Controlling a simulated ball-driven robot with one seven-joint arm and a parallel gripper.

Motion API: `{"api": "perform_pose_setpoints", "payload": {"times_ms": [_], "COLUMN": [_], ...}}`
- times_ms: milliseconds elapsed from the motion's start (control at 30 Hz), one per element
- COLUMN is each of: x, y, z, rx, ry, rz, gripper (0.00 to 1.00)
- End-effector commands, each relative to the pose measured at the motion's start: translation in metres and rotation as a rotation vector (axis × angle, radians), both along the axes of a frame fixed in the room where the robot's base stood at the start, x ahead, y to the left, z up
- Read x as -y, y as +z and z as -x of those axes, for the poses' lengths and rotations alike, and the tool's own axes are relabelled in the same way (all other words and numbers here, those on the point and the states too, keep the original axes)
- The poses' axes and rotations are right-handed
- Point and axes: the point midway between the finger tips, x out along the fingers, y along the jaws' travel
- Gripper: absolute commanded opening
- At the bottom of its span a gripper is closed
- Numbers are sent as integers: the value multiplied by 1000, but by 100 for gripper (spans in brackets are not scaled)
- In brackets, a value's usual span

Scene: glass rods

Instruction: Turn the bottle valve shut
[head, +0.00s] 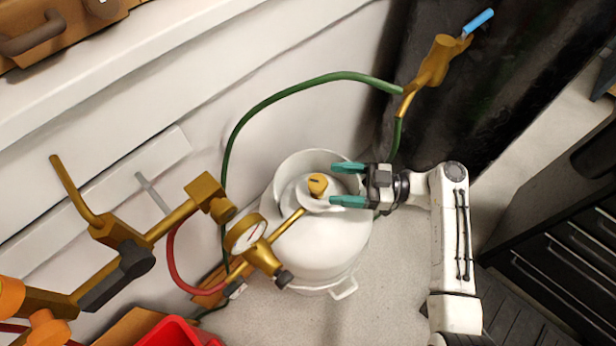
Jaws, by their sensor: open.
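The bottle valve is a small yellow-gold knob (317,184) on top of a white gas bottle (315,245), in the middle of the head view. My gripper (345,185) comes in from the right with its two teal fingers spread apart, one above and one below the knob's level in the picture. The fingertips are close to the knob's right side. I cannot tell whether either finger touches it. Nothing is held between the fingers.
A brass regulator with a round gauge (246,234) joins the bottle at the lower left. A green hose (290,95) arches behind to a brass torch (437,62) with a blue tip. A red hose (176,262) hangs left. A dark cabinet (560,230) stands right.

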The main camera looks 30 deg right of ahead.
Motion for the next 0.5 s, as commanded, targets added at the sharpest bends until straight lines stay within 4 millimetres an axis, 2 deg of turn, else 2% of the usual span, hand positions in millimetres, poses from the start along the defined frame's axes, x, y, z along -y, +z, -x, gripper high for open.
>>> {"api": "perform_pose_setpoints", "payload": {"times_ms": [233,500], "x": [-39,-60], "y": [1,0], "z": [-24,-39], "rx": [-1,-1], "ry": [4,2], "rz": [1,0], "gripper": [76,76]}}
